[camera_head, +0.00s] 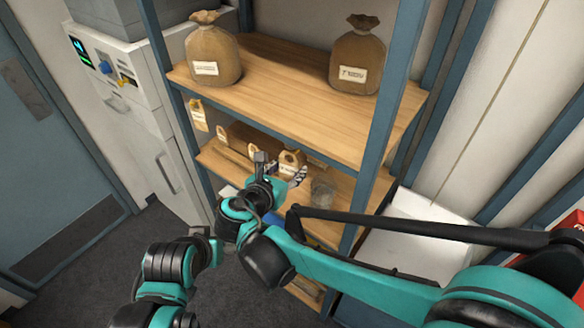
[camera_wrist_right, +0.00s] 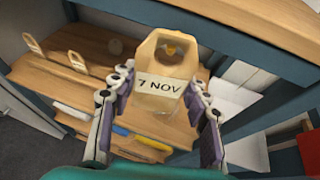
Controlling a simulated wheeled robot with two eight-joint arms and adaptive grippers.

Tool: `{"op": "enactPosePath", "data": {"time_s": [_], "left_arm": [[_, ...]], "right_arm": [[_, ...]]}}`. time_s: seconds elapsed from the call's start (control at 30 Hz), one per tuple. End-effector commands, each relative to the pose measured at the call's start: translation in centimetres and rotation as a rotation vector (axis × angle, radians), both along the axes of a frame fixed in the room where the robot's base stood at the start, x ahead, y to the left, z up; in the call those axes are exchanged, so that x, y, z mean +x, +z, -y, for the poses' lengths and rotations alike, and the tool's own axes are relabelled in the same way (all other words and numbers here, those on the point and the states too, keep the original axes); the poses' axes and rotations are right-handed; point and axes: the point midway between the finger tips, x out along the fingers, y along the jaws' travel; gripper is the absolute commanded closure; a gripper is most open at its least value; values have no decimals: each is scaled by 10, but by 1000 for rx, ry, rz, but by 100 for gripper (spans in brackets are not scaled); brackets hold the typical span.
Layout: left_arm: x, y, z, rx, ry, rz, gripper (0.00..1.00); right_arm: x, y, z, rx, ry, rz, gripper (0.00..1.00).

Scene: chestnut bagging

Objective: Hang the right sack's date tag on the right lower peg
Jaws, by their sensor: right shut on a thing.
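My right gripper (camera_head: 277,169) is shut on a tan date tag (camera_wrist_right: 172,62) with a hole near its top. Its white label reads "7 NOV" in the right wrist view, where the gripper's fingers (camera_wrist_right: 160,98) flank the tag. In the head view the tag (camera_head: 290,160) is held upright in front of the lower shelf. The right sack (camera_head: 357,55) stands tied on the upper shelf with a white label. I cannot make out the right lower peg. My left arm is at lower left; its gripper (camera_head: 201,236) is small and its jaws are unclear.
The left sack (camera_head: 213,50) stands on the upper shelf (camera_head: 285,75). Another tag (camera_head: 197,115) hangs by the left post. Two more tags (camera_wrist_right: 33,48) (camera_wrist_right: 77,62) stand on the lower shelf. Blue posts frame the rack. A white box (camera_head: 405,235) lies right of it.

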Motion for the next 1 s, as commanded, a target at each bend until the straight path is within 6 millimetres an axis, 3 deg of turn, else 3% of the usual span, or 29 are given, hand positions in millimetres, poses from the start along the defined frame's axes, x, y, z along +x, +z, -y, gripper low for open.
{"op": "enactPosePath", "data": {"time_s": [1.0], "left_arm": [[0,-5,0,0,0,0,5]], "right_arm": [[25,-8,17,0,1,0,70]]}}
